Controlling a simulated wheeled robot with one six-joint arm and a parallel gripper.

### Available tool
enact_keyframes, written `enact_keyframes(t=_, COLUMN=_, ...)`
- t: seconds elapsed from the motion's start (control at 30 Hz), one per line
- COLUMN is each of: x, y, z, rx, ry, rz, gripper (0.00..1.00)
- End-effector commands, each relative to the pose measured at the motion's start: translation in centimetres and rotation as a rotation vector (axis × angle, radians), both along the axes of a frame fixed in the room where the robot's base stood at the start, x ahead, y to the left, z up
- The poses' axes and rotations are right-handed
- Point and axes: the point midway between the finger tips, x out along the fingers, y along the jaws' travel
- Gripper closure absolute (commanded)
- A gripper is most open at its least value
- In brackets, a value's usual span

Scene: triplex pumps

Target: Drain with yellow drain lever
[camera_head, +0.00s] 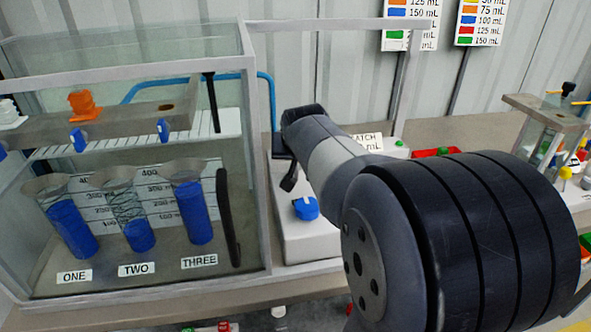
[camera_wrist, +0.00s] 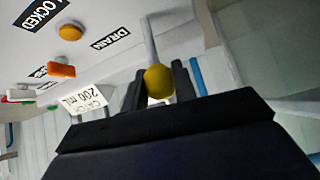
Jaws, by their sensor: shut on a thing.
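The yellow drain lever shows in the wrist view as a round yellow knob (camera_wrist: 158,82) on a pale rod, beside a panel label reading DRAIN (camera_wrist: 111,38). My gripper (camera_wrist: 160,74) is shut on this knob, with one dark finger on each side. In the head view my arm hides the lever, and the fingertips cannot be made out clearly. In the clear case, cylinders ONE (camera_head: 71,230), TWO (camera_head: 139,235) and THREE (camera_head: 193,212) hold blue liquid. The level in TWO is the lowest.
A white housing with a blue knob (camera_head: 305,208) stands right of the case. A CATCH 200 mL card (camera_wrist: 87,100), an orange button (camera_wrist: 70,32) and a LOCKED label (camera_wrist: 42,13) are near the gripper. Another apparatus (camera_head: 553,130) stands at far right.

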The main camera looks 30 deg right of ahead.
Motion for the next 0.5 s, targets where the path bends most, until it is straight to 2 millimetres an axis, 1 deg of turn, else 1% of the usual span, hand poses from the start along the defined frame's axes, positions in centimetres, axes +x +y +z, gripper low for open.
enact_keyframes(t=0.03, x=-0.3, y=0.1, z=-0.8, rx=-0.008, ry=-0.034, rz=0.0, gripper=1.0)
enact_keyframes(t=0.5, x=-1.9, y=0.6, z=-0.7, rx=-0.068, ry=-0.243, rz=0.0, gripper=1.0)
